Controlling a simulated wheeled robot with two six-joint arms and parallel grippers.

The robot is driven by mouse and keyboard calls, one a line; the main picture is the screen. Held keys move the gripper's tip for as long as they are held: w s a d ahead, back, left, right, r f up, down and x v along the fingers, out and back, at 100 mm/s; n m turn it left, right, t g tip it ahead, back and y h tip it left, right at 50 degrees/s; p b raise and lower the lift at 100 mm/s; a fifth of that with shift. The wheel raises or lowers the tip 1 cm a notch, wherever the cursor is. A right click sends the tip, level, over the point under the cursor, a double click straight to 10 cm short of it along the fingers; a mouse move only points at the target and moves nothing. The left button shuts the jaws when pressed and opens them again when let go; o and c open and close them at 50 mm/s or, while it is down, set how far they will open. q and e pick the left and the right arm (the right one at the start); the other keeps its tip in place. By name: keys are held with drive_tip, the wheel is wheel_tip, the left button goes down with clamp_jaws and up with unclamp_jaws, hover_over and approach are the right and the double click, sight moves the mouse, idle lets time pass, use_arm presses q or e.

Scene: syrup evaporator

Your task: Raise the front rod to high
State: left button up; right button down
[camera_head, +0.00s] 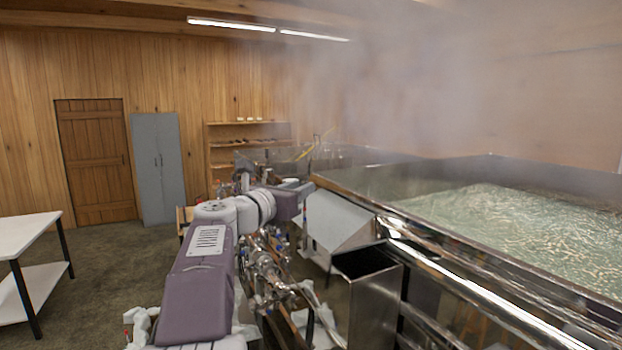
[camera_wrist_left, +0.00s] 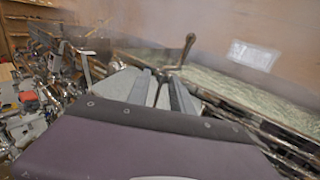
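My left arm reaches forward along the left side of the evaporator, and its left gripper (camera_head: 303,190) is beside the near pan's far left corner. In the left wrist view the grey fingers of the left gripper (camera_wrist_left: 158,88) point away from me; whether a gap lies between them is unclear. Just beyond their tips a dark metal rod with a bent, crank-like top (camera_wrist_left: 187,48) stands up, apart from or touching the fingers, I cannot tell. I cannot tell whether it is the front rod. Thin yellow rods (camera_head: 314,145) show farther back in the head view. My right gripper is not in view.
The steaming evaporator pan (camera_head: 440,240) fills the right side, with pale bubbling liquid. An open metal box (camera_head: 375,300) stands at its near side. Pipes and valves (camera_head: 262,268) crowd below my arm. A white table (camera_head: 25,235) stands left, with clear floor between.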

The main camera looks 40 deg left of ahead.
use_arm(q)
drive_tip(key=w, duration=0.1)
drive_tip(key=w+p, duration=0.1)
drive_tip(key=shift+w+r, duration=0.3)
drive_tip(key=shift+w, duration=0.05)
drive_tip(key=w, duration=0.1)
drive_tip(key=w+f, duration=0.1)
drive_tip(key=w, duration=0.1)
drive_tip(key=shift+w+a, duration=0.1)
drive_tip(key=shift+a, duration=0.1)
drive_tip(key=shift+s+r, duration=0.1)
drive_tip(key=shift+s, duration=0.2)
drive_tip(key=shift+c, duration=0.4)
drive_tip(key=shift+s+r, duration=0.1)
drive_tip(key=shift+s, duration=0.1)
clamp_jaws()
